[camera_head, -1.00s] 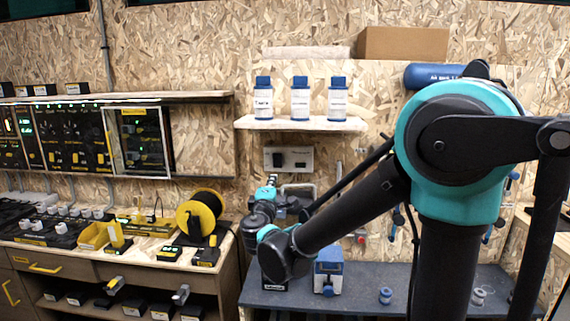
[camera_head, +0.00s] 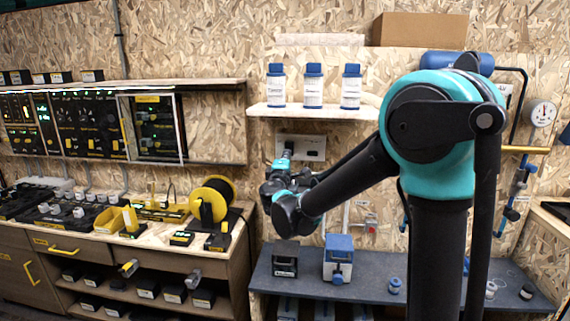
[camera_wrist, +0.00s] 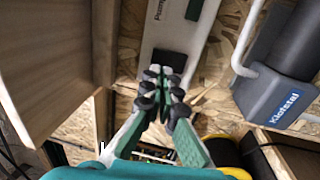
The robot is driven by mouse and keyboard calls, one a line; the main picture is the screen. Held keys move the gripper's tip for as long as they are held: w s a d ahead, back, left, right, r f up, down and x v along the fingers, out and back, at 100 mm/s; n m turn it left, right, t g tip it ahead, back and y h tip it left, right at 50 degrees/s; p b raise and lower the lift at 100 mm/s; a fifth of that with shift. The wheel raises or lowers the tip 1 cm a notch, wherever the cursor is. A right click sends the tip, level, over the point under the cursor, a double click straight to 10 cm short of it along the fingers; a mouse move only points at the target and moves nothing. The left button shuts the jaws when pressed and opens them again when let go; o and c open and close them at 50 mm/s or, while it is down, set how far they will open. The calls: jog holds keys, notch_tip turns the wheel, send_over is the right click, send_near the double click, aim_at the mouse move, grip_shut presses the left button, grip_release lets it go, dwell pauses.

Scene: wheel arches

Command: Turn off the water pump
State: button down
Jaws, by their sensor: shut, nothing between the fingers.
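A pale wall panel (camera_head: 314,147) with dark parts is fixed below the bottle shelf.
A shelf (camera_head: 262,112) with three white-and-blue bottles is above the panel. A grey bench (camera_head: 380,272) with a blue-and-white device (camera_head: 338,260) lies below. A blue-grey holder marked "Klofstal" (camera_wrist: 275,100) is to the right in the wrist view. A wooden board (camera_wrist: 50,60) is at left.

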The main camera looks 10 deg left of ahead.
aim_at(290, 145)
jog(key=shift+w+d+r, duration=0.1)
jog(key=shift+w+r, duration=0.1)
jog(key=shift+w, duration=1.05)
jog(key=shift+w+r, duration=0.15)
jog(key=shift+w, duration=1.1)
jog(key=shift+w+r+g, duration=0.15)
jog(key=shift+w+g, duration=0.2)
jog(key=shift+g, duration=0.05)
